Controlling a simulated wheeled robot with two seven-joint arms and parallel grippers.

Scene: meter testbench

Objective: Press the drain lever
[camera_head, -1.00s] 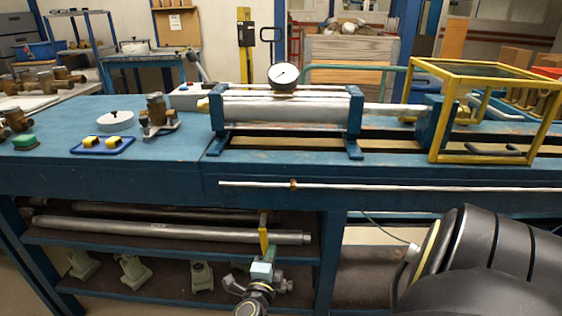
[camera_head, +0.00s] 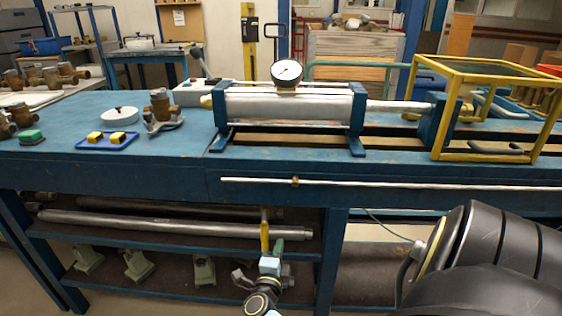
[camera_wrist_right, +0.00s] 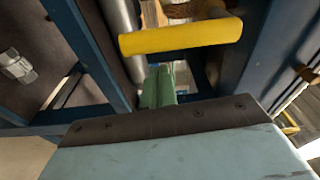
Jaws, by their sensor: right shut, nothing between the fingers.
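The drain lever, a yellow handle (camera_head: 264,238), hangs down below the front edge of the blue bench, near the metal pipe's right end. It also shows large across the upper middle of the right wrist view (camera_wrist_right: 180,37). My right gripper (camera_head: 278,247) is shut and empty, its green fingertips pointing up just right of the lever's lower end in the head view. In the right wrist view the fingertips (camera_wrist_right: 158,86) lie below the yellow handle in the picture; I cannot tell whether they touch it. My left gripper is not in view.
The blue bench (camera_head: 80,168) overhangs the lever. A long metal pipe (camera_head: 150,224) lies on the shelf below, with several grey-green fittings under it. A thin white rod (camera_head: 380,185) runs along the bench front. A blue leg (camera_head: 330,260) stands right of my gripper.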

